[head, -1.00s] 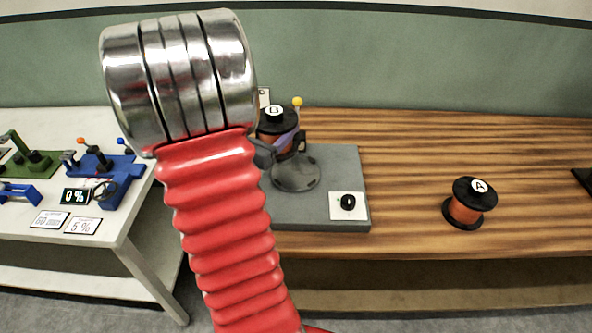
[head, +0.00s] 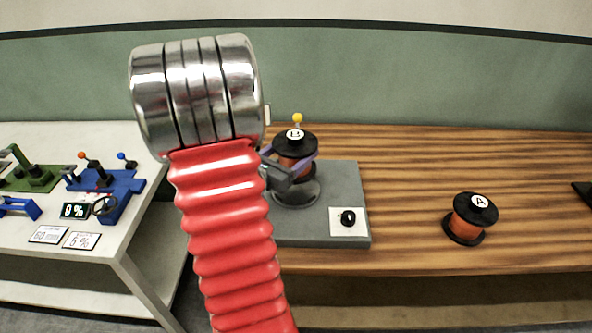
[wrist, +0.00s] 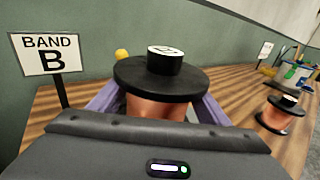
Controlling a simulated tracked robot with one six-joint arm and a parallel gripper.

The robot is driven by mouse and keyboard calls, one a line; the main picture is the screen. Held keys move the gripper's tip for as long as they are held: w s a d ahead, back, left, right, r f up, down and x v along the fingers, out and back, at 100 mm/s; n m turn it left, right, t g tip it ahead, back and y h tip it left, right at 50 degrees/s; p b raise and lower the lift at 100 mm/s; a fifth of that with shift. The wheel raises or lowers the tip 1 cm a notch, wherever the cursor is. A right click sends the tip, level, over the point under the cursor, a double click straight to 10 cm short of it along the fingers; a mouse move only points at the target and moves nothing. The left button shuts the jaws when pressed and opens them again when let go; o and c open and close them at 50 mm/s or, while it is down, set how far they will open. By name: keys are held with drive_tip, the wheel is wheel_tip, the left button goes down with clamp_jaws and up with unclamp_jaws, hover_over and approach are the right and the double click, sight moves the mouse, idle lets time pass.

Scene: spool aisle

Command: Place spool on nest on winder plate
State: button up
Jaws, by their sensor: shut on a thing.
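A copper-coloured spool with black flanges and a white "B" label (head: 295,139) is between the purple fingers of my gripper (head: 292,168). The gripper is shut around its middle. In the wrist view the spool (wrist: 160,78) stands upright, its flange covering most of the fingers. The nest, a round grey dish (head: 297,194), is on the grey winder plate (head: 344,185). The spool appears over the nest, lined up with it in the head view. The lower flange and fingers hide the nest's centre, so I cannot tell whether they touch.
Spool A (head: 470,218) stands on the wooden bench to the right. A black knob (head: 348,217) is on the plate's front right. A yellow-tipped post (head: 298,118) stands behind the held spool. A "BAND B" sign (wrist: 48,54) is at the wrist view's left.

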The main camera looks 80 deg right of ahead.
drive_tip(key=shift+f, duration=1.45)
drive_tip(key=shift+f, duration=2.05)
drive_tip(key=o, duration=1.8)
drive_tip(key=shift+f, duration=0.1)
drive_tip(key=shift+v, duration=6)
